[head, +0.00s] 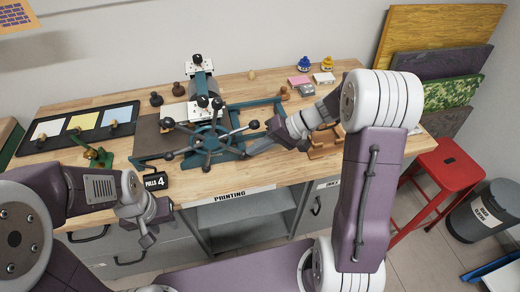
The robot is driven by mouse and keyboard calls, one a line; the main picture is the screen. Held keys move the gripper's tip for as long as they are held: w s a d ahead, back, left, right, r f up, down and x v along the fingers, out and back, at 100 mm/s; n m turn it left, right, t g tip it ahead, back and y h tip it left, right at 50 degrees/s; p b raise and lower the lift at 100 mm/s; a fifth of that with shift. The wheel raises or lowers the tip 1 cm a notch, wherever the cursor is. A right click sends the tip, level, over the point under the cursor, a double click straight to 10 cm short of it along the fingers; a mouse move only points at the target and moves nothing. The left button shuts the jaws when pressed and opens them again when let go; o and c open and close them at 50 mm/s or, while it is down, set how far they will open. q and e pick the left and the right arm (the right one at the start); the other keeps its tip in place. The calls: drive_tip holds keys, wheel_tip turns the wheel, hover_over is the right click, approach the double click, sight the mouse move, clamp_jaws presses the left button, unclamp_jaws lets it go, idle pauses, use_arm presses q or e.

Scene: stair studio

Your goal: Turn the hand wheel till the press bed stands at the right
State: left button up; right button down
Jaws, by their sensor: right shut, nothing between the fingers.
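The hand wheel (211,143) stands at the front of the teal press on the workbench, with several spokes ending in dark knobs. The press bed (150,140), a dark flat plate, shows to the left of the wheel, partly hidden by it and the press. The teal rails (262,108) to the right of the press look empty. My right gripper (256,147) is shut and empty just right of the wheel, near a spoke's knob; I cannot tell whether it touches. My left gripper (147,236) hangs in front of the bench's front edge, away from the wheel; its jaw opening is unclear.
A black sign reading "PULLS 4" (155,181) stands at the bench's front edge. A small green tool (94,155) and a black tray with coloured sheets (80,125) are at the left. A wooden rack (325,145) lies right of the press. A red stool (446,170) stands at right.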

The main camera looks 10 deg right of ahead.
drive_tip(key=a+f+y+b, duration=0.1)
drive_tip(key=b, duration=0.2)
drive_tip(key=a+f+y+b, duration=0.1)
drive_tip(key=f+y+b, duration=0.1)
drive_tip(key=b, duration=0.1)
drive_tip(key=a+f+y+b, duration=0.1)
drive_tip(key=f+y+b, duration=0.1)
drive_tip(key=b, duration=0.2)
drive_tip(key=shift+a+f+m, duration=0.1)
drive_tip(key=shift+a+m, duration=0.2)
drive_tip(key=shift+a, duration=0.1)
drive_tip(key=shift+a+f+t+y+b, duration=0.1)
drive_tip(key=shift+a+t+y+b, duration=0.2)
drive_tip(key=shift+a+y+b, duration=0.45)
drive_tip(key=shift+d, duration=0.15)
